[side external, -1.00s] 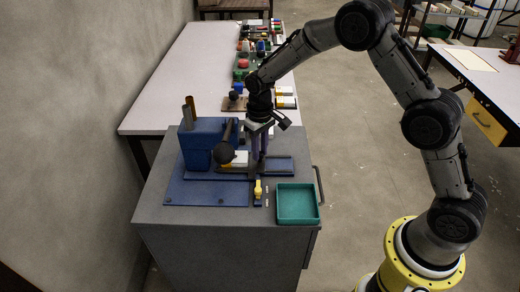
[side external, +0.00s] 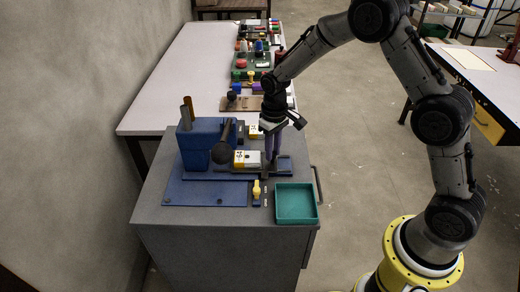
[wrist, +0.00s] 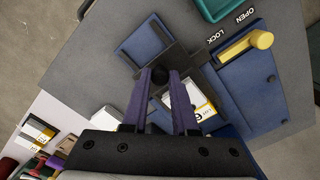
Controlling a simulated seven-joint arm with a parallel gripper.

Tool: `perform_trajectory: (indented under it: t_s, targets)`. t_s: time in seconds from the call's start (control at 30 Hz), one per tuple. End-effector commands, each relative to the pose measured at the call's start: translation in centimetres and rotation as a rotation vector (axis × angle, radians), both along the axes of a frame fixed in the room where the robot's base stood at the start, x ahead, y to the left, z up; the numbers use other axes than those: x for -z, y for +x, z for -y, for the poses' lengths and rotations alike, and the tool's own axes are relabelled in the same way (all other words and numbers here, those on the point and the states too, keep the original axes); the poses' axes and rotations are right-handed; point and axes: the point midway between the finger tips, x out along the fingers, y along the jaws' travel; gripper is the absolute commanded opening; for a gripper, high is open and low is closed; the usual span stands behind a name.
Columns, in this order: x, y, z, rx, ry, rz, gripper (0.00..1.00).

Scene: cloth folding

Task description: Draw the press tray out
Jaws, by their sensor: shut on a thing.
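The press tray (side external: 233,170) is a dark, flat slide on the blue press base, running out to the right from under the blue press (side external: 198,145). A white and yellow block (side external: 247,158) sits on it, also partly visible in the wrist view (wrist: 200,101). My gripper (side external: 271,174) points down at the tray's right part. In the wrist view its purple fingers (wrist: 160,78) are shut on a dark knob (wrist: 160,86) of the tray. The fingers hide part of the tray. A yellow lever (side external: 257,188) stands in front, beside OPEN and LOCK labels in the wrist view.
A teal open bin (side external: 297,219) sits at the bench's front right corner. A rail handle (side external: 318,187) runs along the bench's right side. Behind, a white table (side external: 185,80) carries several coloured items. Floor to the right of the bench is clear.

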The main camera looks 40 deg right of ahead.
Motion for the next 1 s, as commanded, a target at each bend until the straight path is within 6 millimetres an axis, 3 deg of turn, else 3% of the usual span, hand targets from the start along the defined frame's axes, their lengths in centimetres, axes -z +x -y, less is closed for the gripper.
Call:
perform_trajectory:
  t_s: [0.2,0.57,0.6,0.77,1.0]
  targets:
    - [-0.2,-3.1,3.3,0.003,-0.001,0.004,0.00]
    - [-0.1,-3.7,3.8,-0.001,-0.001,0.005,0.00]
    - [-0.1,-3.7,3.8,-0.001,-0.001,0.005,0.28]
    - [-0.1,-3.7,3.8,-0.001,-0.001,0.004,0.57]
    - [-0.1,-3.7,3.7,0.000,-0.001,0.002,0.57]
